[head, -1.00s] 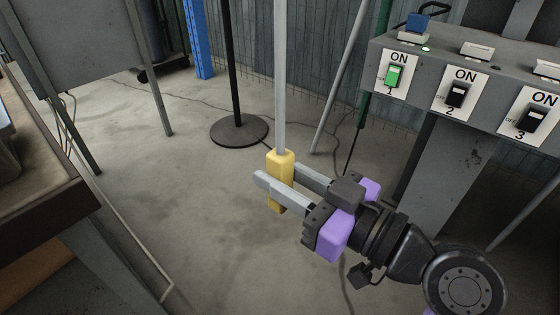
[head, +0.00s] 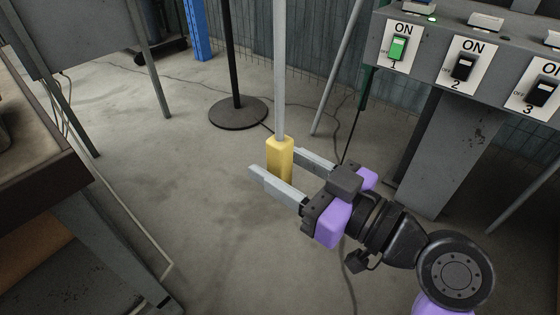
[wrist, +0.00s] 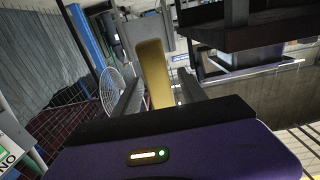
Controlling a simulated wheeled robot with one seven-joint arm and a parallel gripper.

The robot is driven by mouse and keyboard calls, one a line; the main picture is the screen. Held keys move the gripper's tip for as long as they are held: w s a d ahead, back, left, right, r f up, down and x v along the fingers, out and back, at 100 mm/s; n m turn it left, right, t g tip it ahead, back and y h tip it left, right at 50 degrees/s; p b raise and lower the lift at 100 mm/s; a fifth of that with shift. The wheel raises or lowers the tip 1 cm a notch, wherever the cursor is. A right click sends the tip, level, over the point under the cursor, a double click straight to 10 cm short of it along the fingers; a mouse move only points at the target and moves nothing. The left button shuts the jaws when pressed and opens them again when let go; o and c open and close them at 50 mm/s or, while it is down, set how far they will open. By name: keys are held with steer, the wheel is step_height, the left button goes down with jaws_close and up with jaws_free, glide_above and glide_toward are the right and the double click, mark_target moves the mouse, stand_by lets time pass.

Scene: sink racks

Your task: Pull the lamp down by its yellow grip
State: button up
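The yellow grip (head: 279,153) is an upright block at the lower end of a straight pale rod (head: 279,70). My gripper (head: 277,161) is open, with one finger on each side of the grip. The near finger passes in front of the grip's lower part and hides it. In the wrist view the grip (wrist: 154,75) stands between the two fingers, with a visible gap on the right side; on the left I cannot tell whether it touches. The lamp itself is out of the head view above.
A grey switch panel (head: 430,95) with several switches is at the right; switch 1 (head: 398,48) is green. A dark-topped table (head: 60,195) is at the left. A black round stand base (head: 237,113) is behind the grip. Open concrete floor (head: 200,190) lies between.

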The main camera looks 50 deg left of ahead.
steer(key=shift+r, duration=0.1)
steer(key=shift+w+d, duration=0.1)
steer(key=shift+d, duration=0.05)
steer(key=p+v, duration=0.2)
steer(key=v, duration=0.5)
steer(key=shift+d, duration=0.25)
steer(key=shift+w, duration=0.1)
